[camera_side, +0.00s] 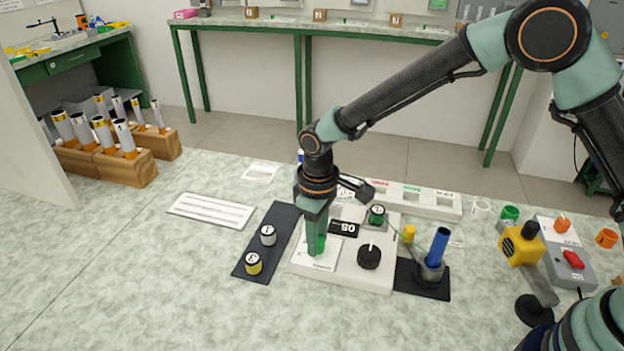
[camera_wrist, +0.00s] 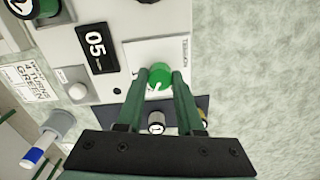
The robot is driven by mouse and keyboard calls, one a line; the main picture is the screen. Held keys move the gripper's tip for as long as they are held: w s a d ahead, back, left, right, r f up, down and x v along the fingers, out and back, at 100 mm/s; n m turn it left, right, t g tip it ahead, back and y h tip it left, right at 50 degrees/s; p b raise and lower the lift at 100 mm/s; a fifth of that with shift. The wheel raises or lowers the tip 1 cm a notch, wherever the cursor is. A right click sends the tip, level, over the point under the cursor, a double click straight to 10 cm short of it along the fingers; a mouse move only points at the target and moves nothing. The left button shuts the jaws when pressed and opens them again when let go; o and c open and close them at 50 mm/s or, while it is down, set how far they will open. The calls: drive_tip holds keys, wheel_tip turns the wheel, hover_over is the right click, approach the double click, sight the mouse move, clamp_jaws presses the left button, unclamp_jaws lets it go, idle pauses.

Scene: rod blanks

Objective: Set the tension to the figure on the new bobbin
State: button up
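A green knob (camera_wrist: 160,76) with a white pointer mark sits on a white plate labelled tension (camera_side: 308,257). My gripper (camera_wrist: 160,80) comes down over it, one finger on each side and seemingly touching it; the fingers hide part of it. The knob shows as a green patch between the fingers (camera_side: 318,243) in the side view. The display (camera_wrist: 96,48) reads 05. A green bobbin (camera_side: 376,216) with a figure on its dark top sits on the machine, a green thread running from it to the right. I cannot read its figure clearly.
A white bobbin (camera_side: 268,236) and a yellow bobbin (camera_side: 254,264) stand on a dark mat (camera_side: 282,220). A black knob (camera_side: 369,257) is on the machine's front. A blue rod (camera_side: 438,247) leans in a holder at right. A lined white sheet (camera_side: 212,211) lies left; the front table is clear.

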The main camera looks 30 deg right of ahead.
sight(319, 240)
drive_tip(key=o, duration=0.4)
drive_tip(key=shift+r, duration=0.1)
wheel_tip(319, 240, up, 12)
idle(0.4)
drive_tip(key=s+d+r+m+t, duration=0.3)
drive_tip(key=s+d+r, duration=0.2)
drive_tip(key=d+r, duration=0.55)
drive_tip(key=s+d+m+t, duration=0.1)
drive_tip(key=s+d, duration=0.1)
drive_tip(key=d, duration=0.1)
drive_tip(key=s+d+f+m, duration=0.1)
drive_tip(key=s+d, duration=0.2)
drive_tip(key=d, duration=0.1)
drive_tip(key=s+d+m+t, duration=0.1)
drive_tip(key=s+d, duration=0.2)
drive_tip(key=shift+d+f+m+t, duration=0.3)
drive_tip(key=shift+f, duration=0.1)
